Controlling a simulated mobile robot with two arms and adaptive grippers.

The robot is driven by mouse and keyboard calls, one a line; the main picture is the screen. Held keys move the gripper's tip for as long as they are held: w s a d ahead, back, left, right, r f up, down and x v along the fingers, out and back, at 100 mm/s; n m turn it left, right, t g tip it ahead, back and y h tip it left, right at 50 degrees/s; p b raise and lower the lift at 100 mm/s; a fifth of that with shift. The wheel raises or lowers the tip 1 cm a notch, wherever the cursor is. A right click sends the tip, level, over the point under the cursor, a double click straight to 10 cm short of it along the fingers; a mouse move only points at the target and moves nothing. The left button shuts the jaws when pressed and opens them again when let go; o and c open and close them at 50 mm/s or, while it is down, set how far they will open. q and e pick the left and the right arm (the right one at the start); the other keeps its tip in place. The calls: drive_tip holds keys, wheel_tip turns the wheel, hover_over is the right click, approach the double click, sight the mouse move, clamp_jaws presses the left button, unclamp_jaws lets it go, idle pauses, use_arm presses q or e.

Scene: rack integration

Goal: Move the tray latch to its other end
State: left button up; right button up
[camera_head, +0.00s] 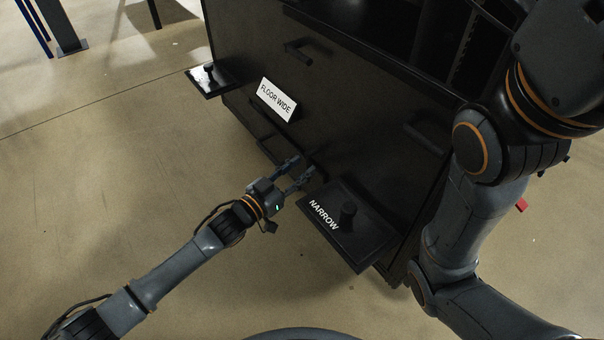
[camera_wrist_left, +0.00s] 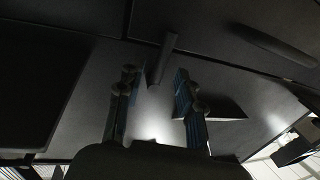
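My left gripper (camera_head: 297,168) is open at the lower front of a black cabinet (camera_head: 345,115). In the left wrist view, its two fingers (camera_wrist_left: 156,78) stand apart with a dark bar (camera_wrist_left: 166,58) between and just beyond the tips; I cannot tell whether this is the tray latch or whether it is touched. Another small plate (camera_head: 207,84) with a dark knob is at the far left end. My right gripper is out of view.
A white FLOOR WIDE sign (camera_head: 276,100) sits on the cabinet front between the plates. A drawer handle (camera_head: 298,52) is above, and another dark handle (camera_head: 427,138) is at the right. My right arm covers the cabinet's right side. The floor (camera_head: 110,180) at left is clear.

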use_arm(q)
drive_tip(key=shift+w+d, duration=0.45)
clamp_jaws()
